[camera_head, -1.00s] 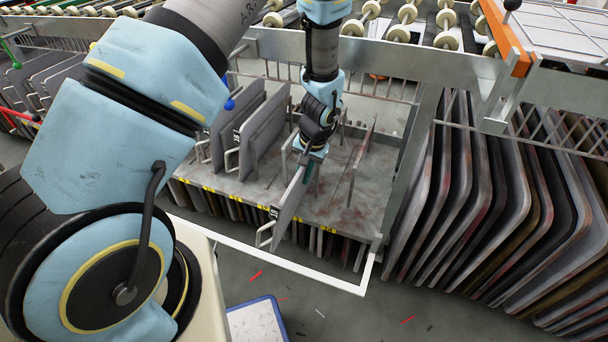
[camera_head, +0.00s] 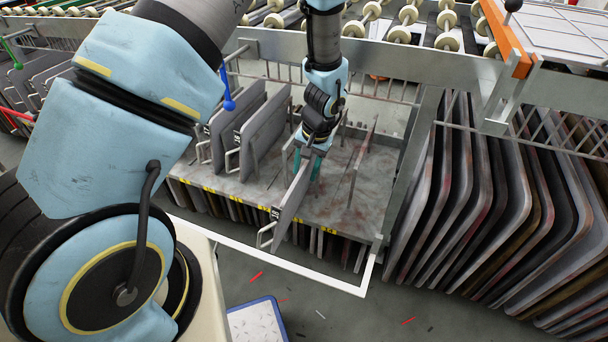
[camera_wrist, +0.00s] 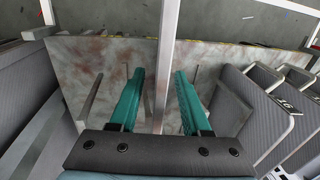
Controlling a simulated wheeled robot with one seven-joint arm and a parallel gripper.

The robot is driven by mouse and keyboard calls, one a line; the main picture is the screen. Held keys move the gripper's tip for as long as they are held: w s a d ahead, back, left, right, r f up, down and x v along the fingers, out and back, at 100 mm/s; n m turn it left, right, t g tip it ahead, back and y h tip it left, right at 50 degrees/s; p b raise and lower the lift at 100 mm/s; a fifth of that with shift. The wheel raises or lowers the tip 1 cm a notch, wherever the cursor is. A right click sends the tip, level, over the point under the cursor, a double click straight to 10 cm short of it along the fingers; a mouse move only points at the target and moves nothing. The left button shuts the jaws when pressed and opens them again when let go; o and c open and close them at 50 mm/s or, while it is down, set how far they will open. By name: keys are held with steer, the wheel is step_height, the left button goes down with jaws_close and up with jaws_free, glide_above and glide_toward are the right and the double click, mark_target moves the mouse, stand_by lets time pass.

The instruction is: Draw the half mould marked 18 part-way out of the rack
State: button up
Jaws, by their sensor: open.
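The half mould (camera_head: 292,205) is a thin grey plate standing on edge in the rack. Its front end, with a dark label and a wire handle, juts out past the front edge of the rack shelf (camera_head: 345,220). The label is too small to read surely. My gripper (camera_head: 307,170) is at the mould's upper rear edge, with teal fingers either side of it. In the wrist view my gripper (camera_wrist: 160,78) is open, and the mould's narrow top edge (camera_wrist: 166,60) runs between the fingers with gaps on both sides. The mould's lower part is hidden there.
Other grey half moulds (camera_head: 262,130) stand to the left, set further back. Thin upright dividers (camera_head: 358,165) stand to the right. A white bar frame (camera_head: 300,272) runs in front of the shelf. Large plates (camera_head: 480,200) fill the rack on the right.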

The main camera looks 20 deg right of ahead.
step_height(320, 180, up, 8)
steer(key=s+d, duration=0.1)
stand_by(0.5)
steer(key=w+a+r+n+p, duration=0.3)
steer(key=a+r+p, duration=0.3)
steer(key=a+r, duration=0.7)
steer(key=s+a+r+n+h+p, duration=0.1)
steer(key=s+a+r+n+p, duration=0.1)
steer(key=a+r, duration=0.4)
steer(key=s+a+r+n+p, duration=0.2)
steer(key=a+r, duration=0.4)
steer(key=a, duration=0.4)
steer(key=shift+s+a+r+h+p, duration=0.35)
steer(key=shift+s+h+p, duration=0.1)
steer(key=shift+p, duration=0.5)
